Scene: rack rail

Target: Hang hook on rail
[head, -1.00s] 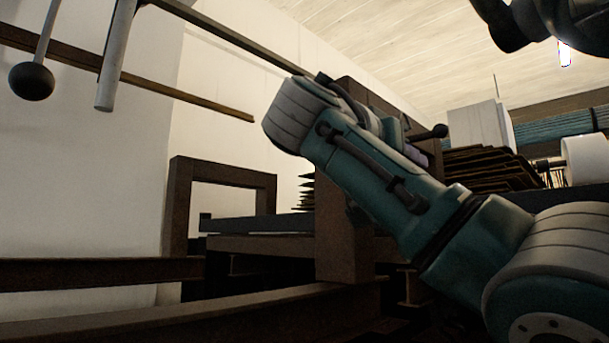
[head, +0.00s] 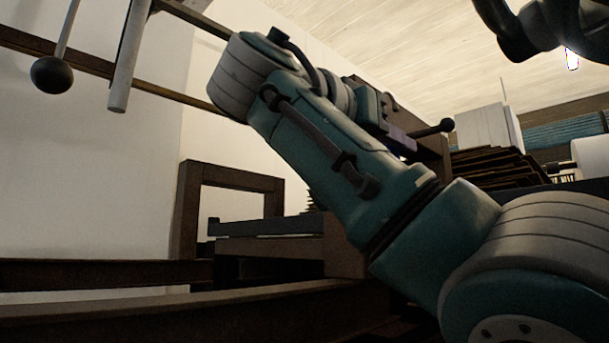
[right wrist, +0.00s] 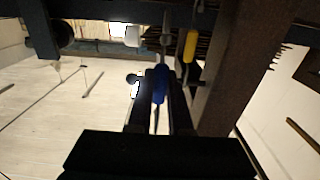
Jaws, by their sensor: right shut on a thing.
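My right gripper (head: 398,128) is mostly hidden behind its own teal arm in the head view. In the right wrist view its two dark fingers (right wrist: 160,105) are shut on a blue-handled thing (right wrist: 160,82), which appears to be the hook; its far end is unclear. A long brown bar (head: 165,93) slopes across the pale wall at the upper left and looks like a rail, though I cannot tell if it is the one named. The arm covers its right end. My left gripper is not in view.
A brown post (head: 433,158) stands behind my right arm. A ball-ended black handle (head: 433,130) juts out near it. A black ball on a rod (head: 52,75) and a grey rod (head: 127,60) hang at left. A yellow handle (right wrist: 190,46) is close to the fingers.

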